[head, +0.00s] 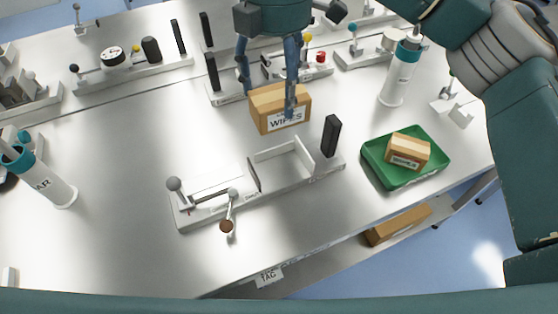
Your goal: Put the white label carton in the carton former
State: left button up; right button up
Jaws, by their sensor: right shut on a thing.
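A brown carton with a white label reading "WIPES" (270,113) is held in my right gripper (270,90) near the top middle of the head view. The two fingers are shut on opposite sides of the carton. It appears to be above the table, beyond the front fixture. That fixture, seemingly the carton former (217,211), is a long pale base with upright white walls, a dark plate, a lever with a brown knob and a black post. The space between its white walls looks empty. My left gripper is not in view.
A green tray (373,175) holding another brown carton (408,151) stands at the right. Teal-capped white bottles stand at the right (398,80) and left (50,187). Several fixtures line the back. A brown box (400,223) lies below the front edge. The left-middle table is clear.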

notch_tip(320, 180, down, 18)
jog(key=p, duration=0.5)
jog(key=shift+p, duration=0.3)
jog(key=shift+f, duration=0.35)
jog(key=shift+f, duration=0.1)
jog(key=shift+f+b, duration=0.15)
jog(key=shift+b, duration=0.15)
jog(key=o, duration=1.1)
jog(key=shift+c, duration=0.2)
